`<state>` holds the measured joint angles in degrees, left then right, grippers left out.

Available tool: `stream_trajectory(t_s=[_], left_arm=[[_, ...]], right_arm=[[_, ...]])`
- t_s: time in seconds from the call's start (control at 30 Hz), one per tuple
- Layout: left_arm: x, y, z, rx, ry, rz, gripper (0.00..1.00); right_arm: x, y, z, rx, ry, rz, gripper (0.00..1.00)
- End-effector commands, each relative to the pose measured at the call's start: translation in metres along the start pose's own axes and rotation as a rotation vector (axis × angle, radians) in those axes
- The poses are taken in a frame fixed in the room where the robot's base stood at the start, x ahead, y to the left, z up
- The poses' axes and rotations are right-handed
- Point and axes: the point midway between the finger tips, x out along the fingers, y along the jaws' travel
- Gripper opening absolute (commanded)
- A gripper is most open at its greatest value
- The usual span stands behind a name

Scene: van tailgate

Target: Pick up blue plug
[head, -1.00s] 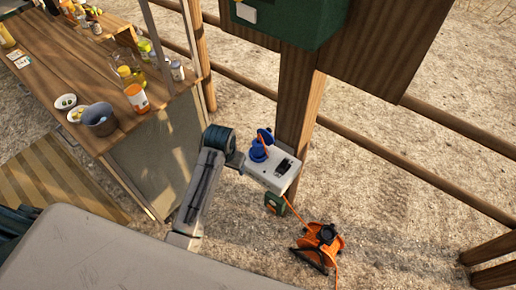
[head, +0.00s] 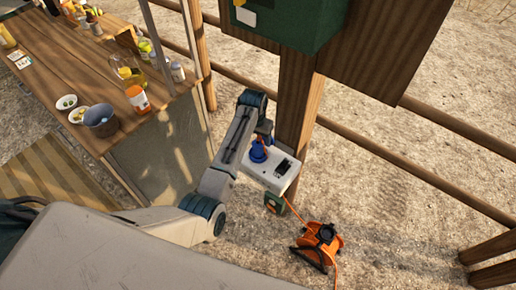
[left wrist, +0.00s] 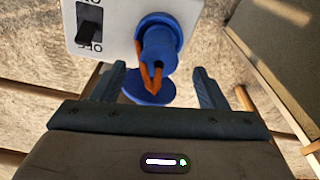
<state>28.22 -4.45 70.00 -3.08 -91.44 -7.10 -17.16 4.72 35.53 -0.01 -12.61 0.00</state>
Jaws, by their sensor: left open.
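The blue plug (head: 258,151) sits at the white switch box (head: 270,170) on the wooden post. In the left wrist view the blue plug (left wrist: 158,48) stands out from the box's face (left wrist: 104,28), with an orange cable (left wrist: 152,76) running from it. A round blue disc (left wrist: 146,92), perhaps a cap, shows just below it. My left gripper (left wrist: 157,82) is open, its fingers apart on either side of the plug and disc, holding nothing. In the head view my left wrist hides most of the gripper. My right gripper is not in view.
An orange cable reel (head: 320,243) stands on the ground below the box. A green cabinet (head: 300,22) hangs on the post above. A wooden counter (head: 70,75) with bowls and bottles is at the left. Wooden rails run behind the post.

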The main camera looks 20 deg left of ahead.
Motion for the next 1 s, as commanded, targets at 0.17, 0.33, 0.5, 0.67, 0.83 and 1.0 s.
stream_trajectory(t_s=[0.17, 0.33, 0.5, 0.67, 0.83, 1.0], left_arm=[[0.017, 0.001, 0.002, 0.000, -0.003, 0.000, 0.67], [0.040, 0.002, 0.003, 0.000, -0.002, 0.000, 0.67], [0.050, 0.002, 0.003, 0.000, 0.000, 0.000, 0.67], [0.051, 0.002, 0.003, 0.000, 0.001, 0.000, 0.67], [0.051, 0.002, 0.003, 0.000, 0.001, 0.000, 0.46], [0.051, 0.002, 0.003, 0.000, 0.001, 0.000, 0.15]], right_arm=[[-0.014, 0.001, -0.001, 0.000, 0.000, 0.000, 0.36], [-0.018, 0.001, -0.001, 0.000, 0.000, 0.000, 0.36], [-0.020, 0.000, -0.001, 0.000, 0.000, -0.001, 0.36], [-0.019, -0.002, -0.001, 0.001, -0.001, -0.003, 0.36], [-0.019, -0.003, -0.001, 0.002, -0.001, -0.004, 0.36], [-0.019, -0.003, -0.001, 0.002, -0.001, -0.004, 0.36]])
